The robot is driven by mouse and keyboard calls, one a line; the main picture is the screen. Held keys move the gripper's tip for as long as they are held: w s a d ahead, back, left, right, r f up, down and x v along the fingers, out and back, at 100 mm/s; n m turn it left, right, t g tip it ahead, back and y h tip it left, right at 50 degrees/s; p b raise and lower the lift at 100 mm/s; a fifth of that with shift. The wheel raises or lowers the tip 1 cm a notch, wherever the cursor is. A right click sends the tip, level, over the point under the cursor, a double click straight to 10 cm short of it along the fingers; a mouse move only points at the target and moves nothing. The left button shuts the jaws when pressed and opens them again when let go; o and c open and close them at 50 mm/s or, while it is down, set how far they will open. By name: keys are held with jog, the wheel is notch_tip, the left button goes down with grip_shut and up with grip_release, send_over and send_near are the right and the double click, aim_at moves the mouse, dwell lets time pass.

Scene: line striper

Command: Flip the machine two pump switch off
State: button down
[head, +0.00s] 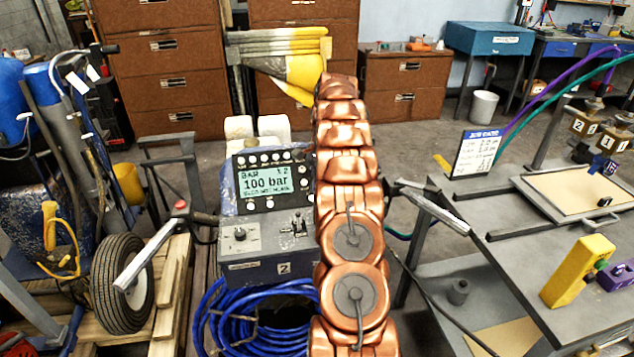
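The machine marked "2" (252,273) stands in the middle, left of my copper arm, which hides its right edge. Its lit display (266,183) reads "100 bar". On the sloped panel below are a dark knob (240,234) and a small toggle switch (298,226) near my arm. The switch's position and any label are too small to read. My arm rises past the machine. A yellow and grey part (275,48) at its far end seems to be my gripper, well above and beyond the panel.
A coiled blue hose (250,325) lies below the panel. A grey table (535,255) with a yellow block (577,272) stands at right. Brown cabinets (170,70) line the back. Floor behind the machine is open.

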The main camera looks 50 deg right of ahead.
aim_at(299, 220)
jog(key=x, duration=0.3)
jog(key=shift+s+a+f+p, duration=0.1)
jog(key=shift+f+p, duration=0.1)
jog(key=shift+p, duration=0.15)
jog(key=shift+a+f, duration=0.15)
jog(key=shift+a, duration=0.15)
jog(key=shift+a+p, duration=0.45)
jog(key=shift+a, duration=1.3)
